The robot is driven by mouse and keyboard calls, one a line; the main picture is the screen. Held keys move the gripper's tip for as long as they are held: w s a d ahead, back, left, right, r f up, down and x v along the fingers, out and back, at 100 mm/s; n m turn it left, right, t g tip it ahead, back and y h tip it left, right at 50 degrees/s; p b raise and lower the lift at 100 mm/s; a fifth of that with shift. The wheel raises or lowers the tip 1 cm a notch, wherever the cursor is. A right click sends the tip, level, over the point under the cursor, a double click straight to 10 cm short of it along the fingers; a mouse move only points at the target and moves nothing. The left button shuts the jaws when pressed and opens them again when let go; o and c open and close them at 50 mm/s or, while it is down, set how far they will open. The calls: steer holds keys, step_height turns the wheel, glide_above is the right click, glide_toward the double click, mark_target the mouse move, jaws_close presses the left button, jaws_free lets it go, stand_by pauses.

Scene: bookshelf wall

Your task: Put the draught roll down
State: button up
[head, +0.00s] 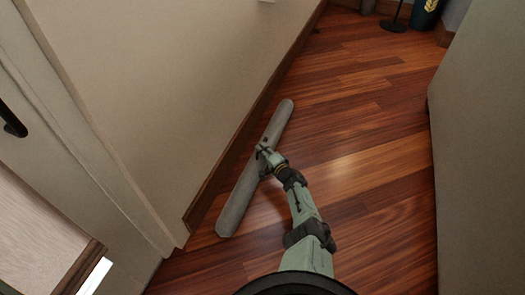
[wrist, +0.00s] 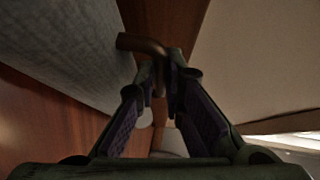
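The draught roll (head: 240,197) is a long grey cylinder lying lengthwise beside the wall's skirting, over the wooden floor. I cannot tell whether it touches the floor. My gripper (head: 264,154) is at the middle of the roll, on its upper side. In the wrist view the roll's grey fabric (wrist: 75,45) fills the upper left. A brown curved handle (wrist: 140,43) stands out from it, and its end passes between the fingertips of my gripper (wrist: 164,76). The fingers are closed in on this handle.
The wall with dark skirting (head: 215,180) runs along the left. A door (head: 70,140) with a black handle is at the far left. A large grey furniture side (head: 480,150) bounds the right. The wooden floor (head: 365,130) between is clear. A dark stand base (head: 393,25) is at the back.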

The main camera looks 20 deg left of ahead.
steer(key=o, duration=0.5)
steer(key=shift+c, duration=0.2)
steer(key=shift+d+r+p, duration=0.1)
steer(key=shift+r+p, duration=0.1)
steer(key=shift+p, duration=0.1)
steer(key=p+v, duration=0.8)
steer(key=v, duration=0.3)
steer(key=shift+s+d, duration=0.25)
steer(key=shift+s, duration=0.1)
